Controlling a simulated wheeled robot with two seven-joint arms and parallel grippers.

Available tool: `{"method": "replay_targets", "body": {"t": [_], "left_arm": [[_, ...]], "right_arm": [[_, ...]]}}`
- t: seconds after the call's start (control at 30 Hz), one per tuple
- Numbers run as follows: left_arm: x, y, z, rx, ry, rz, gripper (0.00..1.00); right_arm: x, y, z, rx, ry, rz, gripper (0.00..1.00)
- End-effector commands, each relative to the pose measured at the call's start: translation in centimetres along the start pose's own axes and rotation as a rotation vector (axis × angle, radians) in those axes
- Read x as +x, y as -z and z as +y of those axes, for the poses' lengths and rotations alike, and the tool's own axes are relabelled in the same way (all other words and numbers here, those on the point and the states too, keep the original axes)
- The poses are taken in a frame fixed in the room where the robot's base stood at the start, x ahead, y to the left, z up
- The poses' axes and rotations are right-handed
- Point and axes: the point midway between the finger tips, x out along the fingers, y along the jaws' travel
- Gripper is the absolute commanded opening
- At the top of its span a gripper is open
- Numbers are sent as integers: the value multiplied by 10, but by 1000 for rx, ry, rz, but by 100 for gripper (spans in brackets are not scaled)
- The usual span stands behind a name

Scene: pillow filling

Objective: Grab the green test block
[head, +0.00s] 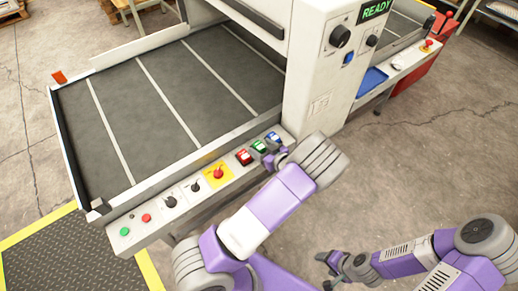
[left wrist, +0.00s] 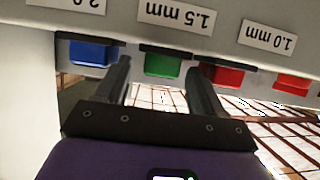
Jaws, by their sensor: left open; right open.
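The green test block (head: 259,146) sits in a slot on the machine's front ledge in the head view, between a red block and a blue block. In the left wrist view the green block (left wrist: 162,66) shows under an upside-down "1.5 mm" label, between my two fingertips. My left gripper (head: 271,152) is open at the ledge, its fingers on either side of the green block. I cannot tell whether they touch it. My right gripper (head: 331,264) is open and empty, low over the floor, away from the machine.
A red block (head: 243,157) and a blue block (head: 273,138) flank the green one closely. The front panel carries a red emergency button (head: 218,173) and several knobs. The machine's upright housing (head: 322,75) stands just behind my left gripper. Open floor (head: 420,160) lies to the right.

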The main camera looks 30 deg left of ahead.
Motion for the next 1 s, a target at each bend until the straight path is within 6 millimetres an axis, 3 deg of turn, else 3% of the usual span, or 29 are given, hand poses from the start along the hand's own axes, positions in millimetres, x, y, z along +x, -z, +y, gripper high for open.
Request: {"method": "replay_targets", "body": {"t": [0.27,0.63,0.87,1.0], "left_arm": [[4,0,0,1,-1,0,68],[4,0,0,1,-1,0,13],[4,1,0,1,-1,0,12],[-2,15,1,-1,-2,0,12]], "right_arm": [[1,0,0,0,0,0,64],[1,0,0,0,0,0,64],[0,0,0,0,0,0,64],[-6,0,-2,0,0,0,64]]}}
